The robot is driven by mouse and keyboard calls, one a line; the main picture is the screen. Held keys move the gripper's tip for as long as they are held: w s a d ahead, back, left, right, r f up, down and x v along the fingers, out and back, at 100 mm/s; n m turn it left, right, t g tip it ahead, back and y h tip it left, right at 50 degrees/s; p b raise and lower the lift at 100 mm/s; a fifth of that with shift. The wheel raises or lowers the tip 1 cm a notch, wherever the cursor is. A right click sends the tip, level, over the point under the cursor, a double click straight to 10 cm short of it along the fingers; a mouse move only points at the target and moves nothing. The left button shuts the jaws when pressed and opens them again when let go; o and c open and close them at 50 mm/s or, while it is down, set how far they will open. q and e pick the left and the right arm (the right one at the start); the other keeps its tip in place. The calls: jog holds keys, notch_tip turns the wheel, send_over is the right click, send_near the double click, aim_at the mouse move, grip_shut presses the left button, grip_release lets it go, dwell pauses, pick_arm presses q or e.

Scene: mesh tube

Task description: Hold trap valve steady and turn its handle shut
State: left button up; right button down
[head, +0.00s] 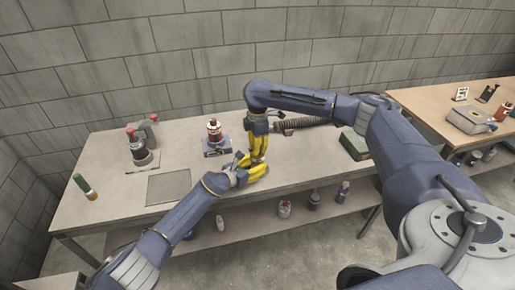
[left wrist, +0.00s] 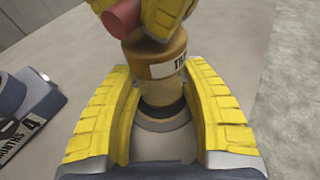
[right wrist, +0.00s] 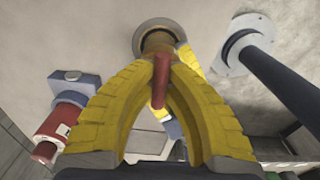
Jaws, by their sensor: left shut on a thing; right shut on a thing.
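The trap valve is a brass body (left wrist: 160,65) with a white label, partly readable, above a dark collar and round grey base. It also shows in the right wrist view (right wrist: 157,41). Its red handle (right wrist: 160,80) lies between the yellow fingers of my right gripper (right wrist: 166,52); its end shows in the left wrist view (left wrist: 123,17). My left gripper (left wrist: 160,84) is shut on the valve's lower body from the side. My right gripper (head: 258,150) is shut on the handle from above. In the head view the yellow fingers mostly hide the valve, and my left gripper (head: 262,172) sits just in front.
A red canister on a labelled stand (head: 217,148) is close to the left of the grippers. A grey mat (head: 168,187) lies left. The bench front edge is near.

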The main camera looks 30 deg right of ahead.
jog(key=shift+m, duration=0.5)
jog(key=c, duration=1.4)
grip_release()
jog(key=shift+r, duration=0.1)
notch_tip(320, 180, up, 12)
pick_arm(q)
jog(key=o, duration=0.9)
jog(key=shift+a, duration=0.1)
